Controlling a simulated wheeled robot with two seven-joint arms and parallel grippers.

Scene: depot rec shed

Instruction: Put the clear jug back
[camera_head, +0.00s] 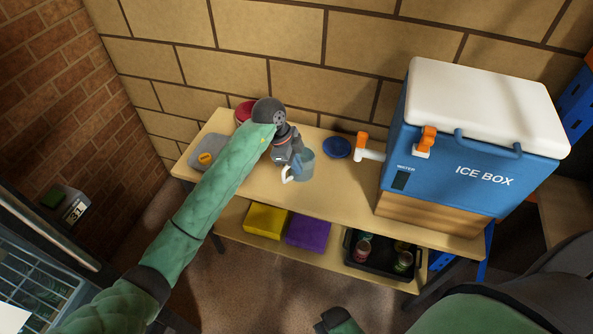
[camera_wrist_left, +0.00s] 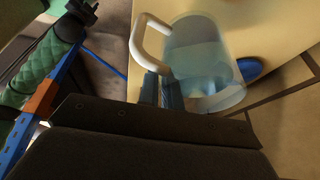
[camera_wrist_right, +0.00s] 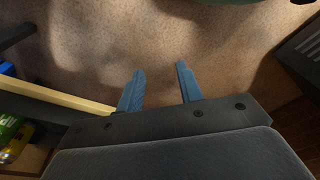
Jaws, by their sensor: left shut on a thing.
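The clear jug (camera_head: 306,168), bluish and see-through with a white handle, is at the middle of the wooden table (camera_head: 350,187). My left gripper (camera_head: 292,165) is at its handle side. In the left wrist view the fingers (camera_wrist_left: 163,90) are shut on the white handle of the jug (camera_wrist_left: 205,60). I cannot tell whether the jug's base touches the tabletop. My right gripper (camera_wrist_right: 160,88) is open and empty, over the brown floor, with a pale shelf edge to its left.
A blue ice box (camera_head: 455,160) with a white lid and orange-tipped tap stands at the right. A blue disc (camera_head: 337,147) lies between jug and tap. A grey item (camera_head: 208,152) and a red one (camera_head: 243,113) are at the left. The lower shelf holds yellow (camera_head: 265,221) and purple (camera_head: 308,231) blocks and a black tray (camera_head: 375,272).

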